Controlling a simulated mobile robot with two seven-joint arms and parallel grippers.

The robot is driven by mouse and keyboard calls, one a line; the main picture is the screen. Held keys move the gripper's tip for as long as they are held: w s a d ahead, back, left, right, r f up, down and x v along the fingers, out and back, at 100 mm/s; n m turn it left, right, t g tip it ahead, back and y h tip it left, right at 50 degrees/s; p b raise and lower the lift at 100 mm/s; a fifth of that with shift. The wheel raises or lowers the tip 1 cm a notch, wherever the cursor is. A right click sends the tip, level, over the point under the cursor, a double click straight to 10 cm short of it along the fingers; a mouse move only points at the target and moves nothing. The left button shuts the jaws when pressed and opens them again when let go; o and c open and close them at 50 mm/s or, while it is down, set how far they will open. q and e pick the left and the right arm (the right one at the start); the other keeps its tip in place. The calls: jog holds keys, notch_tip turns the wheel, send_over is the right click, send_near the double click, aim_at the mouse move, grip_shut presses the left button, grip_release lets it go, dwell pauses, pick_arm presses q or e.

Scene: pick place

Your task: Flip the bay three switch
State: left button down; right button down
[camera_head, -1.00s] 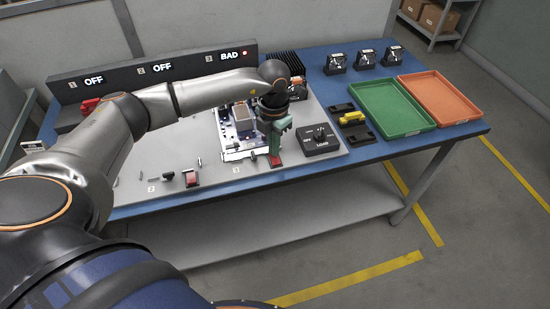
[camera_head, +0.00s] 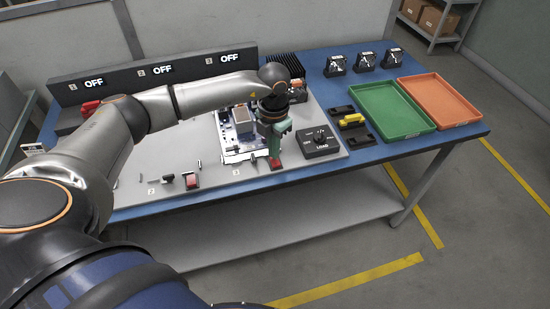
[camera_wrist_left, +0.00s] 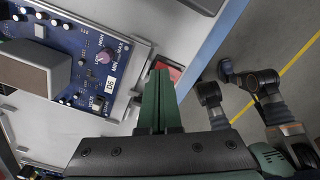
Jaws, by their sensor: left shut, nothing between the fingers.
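The bay three switch (camera_head: 276,165) is a red rocker near the front right of the grey panel (camera_head: 210,178). My left gripper (camera_head: 275,156) points down right at it, with green fingers shut and empty. In the left wrist view the fingertips (camera_wrist_left: 158,72) overlap the red switch (camera_wrist_left: 174,73), hiding part of it; I cannot tell whether they touch. The bay three display (camera_head: 229,58) reads OFF. A blue circuit board (camera_head: 228,145) sits in bay three behind the gripper. My right gripper does not show.
Bay one and two displays (camera_head: 94,83) also read OFF. Another red switch (camera_head: 191,181) is at bay two. A black LOAD dial box (camera_head: 319,145) stands close right of the gripper. Farther right are a yellow part (camera_head: 351,120), a green tray (camera_head: 425,127) and an orange tray (camera_head: 470,114).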

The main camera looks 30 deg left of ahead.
pick_arm(q)
jog(key=shift+r+p, duration=2)
jog(key=shift+r, duration=1.1)
jog(key=shift+d+f, duration=0.1)
